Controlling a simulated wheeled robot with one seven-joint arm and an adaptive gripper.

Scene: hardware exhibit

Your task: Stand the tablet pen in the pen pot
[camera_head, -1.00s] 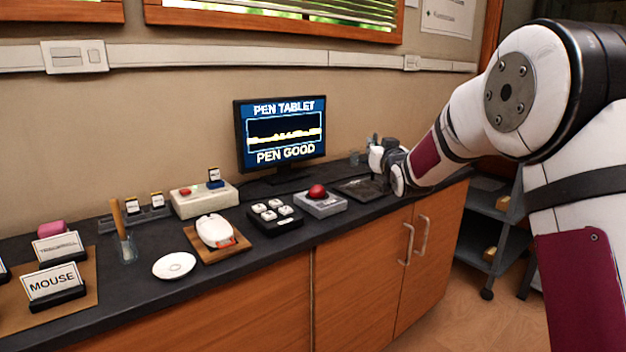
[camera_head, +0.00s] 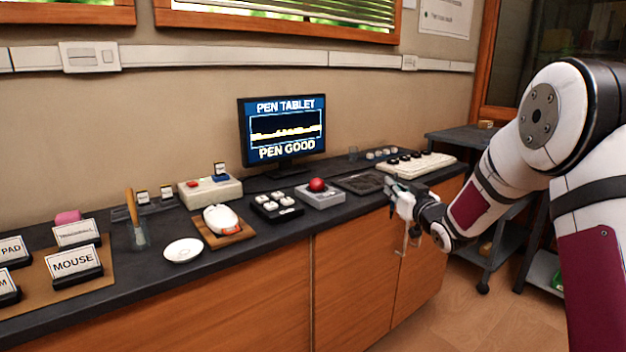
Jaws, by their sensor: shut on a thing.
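My gripper (camera_head: 391,187) is at the counter's front edge, just right of the dark flat tablet (camera_head: 358,183). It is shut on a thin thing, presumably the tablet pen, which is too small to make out. A small clear glass pot (camera_head: 353,153) stands upright at the back of the counter, behind the tablet and apart from my gripper. It looks empty. Another clear glass (camera_head: 138,236) at the left holds a brown wooden stick. I cannot tell for certain which glass is the pen pot.
A monitor (camera_head: 283,130) reads "PEN TABLET" and "PEN GOOD". A red trackball (camera_head: 318,186) and a black key block (camera_head: 277,206) are left of the tablet.

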